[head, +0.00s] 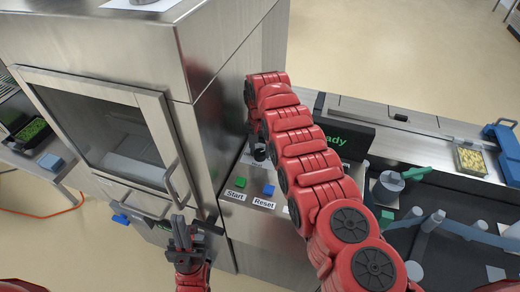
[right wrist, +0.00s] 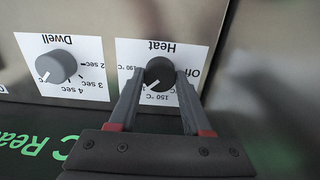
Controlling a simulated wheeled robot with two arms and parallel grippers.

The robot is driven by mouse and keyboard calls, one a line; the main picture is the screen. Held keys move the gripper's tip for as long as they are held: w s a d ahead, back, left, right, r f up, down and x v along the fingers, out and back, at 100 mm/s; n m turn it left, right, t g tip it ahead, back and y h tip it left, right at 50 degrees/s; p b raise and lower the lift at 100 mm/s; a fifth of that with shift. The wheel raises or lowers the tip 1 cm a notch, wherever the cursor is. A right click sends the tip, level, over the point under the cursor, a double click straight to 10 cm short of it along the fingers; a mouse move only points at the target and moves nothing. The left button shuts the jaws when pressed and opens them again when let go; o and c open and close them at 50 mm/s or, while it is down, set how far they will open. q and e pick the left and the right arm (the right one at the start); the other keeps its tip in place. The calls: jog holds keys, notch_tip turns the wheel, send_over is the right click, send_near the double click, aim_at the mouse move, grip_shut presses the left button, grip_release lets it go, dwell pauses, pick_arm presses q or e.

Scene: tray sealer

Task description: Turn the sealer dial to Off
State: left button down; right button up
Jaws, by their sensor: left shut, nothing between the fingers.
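The Heat dial (right wrist: 159,74) is a dark round knob on a white label, upside down in the right wrist view. Its white pointer aims to the lower left, near the 150 °C mark and away from the Off mark at its right. My right gripper (right wrist: 160,82) has one finger on each side of this knob; I cannot tell whether they press on it. In the head view my right arm hides this gripper and the dial. My left gripper (head: 181,232) is shut and empty, low in front of the sealer, near the door handle.
A grey Dwell dial (right wrist: 56,66) sits beside the Heat dial. The steel sealer (head: 215,120) has a glazed door (head: 155,100). A cluttered conveyor (head: 450,205) lies at right.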

grip_shut()
